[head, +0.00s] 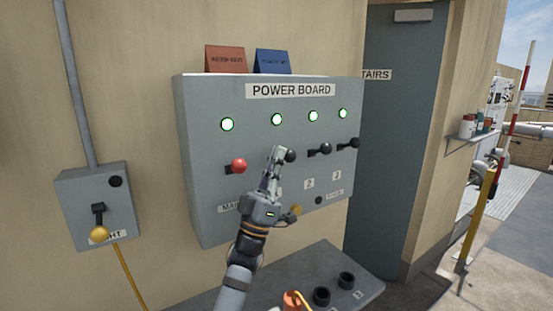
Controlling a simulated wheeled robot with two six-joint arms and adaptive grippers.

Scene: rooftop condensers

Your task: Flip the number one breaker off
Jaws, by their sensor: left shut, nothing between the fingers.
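The grey power board (262,231) hangs on the wall. It has a red-knobbed lever (239,166) above a partly covered label starting "MAI". To its right are three black-knobbed levers. The first black lever (291,157) is in the number one place; its base and label are mostly hidden by my gripper. The levers above labels 2 (325,149) and 3 (353,143) stick out to the right. My left gripper (277,154) is shut and empty, fingers pointing up, just left of the first black knob. I cannot tell whether it touches. My right gripper is not in view.
Four green lamps, the leftmost (227,124) among them, are lit. A light switch box (94,207) is at the left. A grey shelf (337,262) with sockets (321,296) is below the board. A door (398,150) is at the right.

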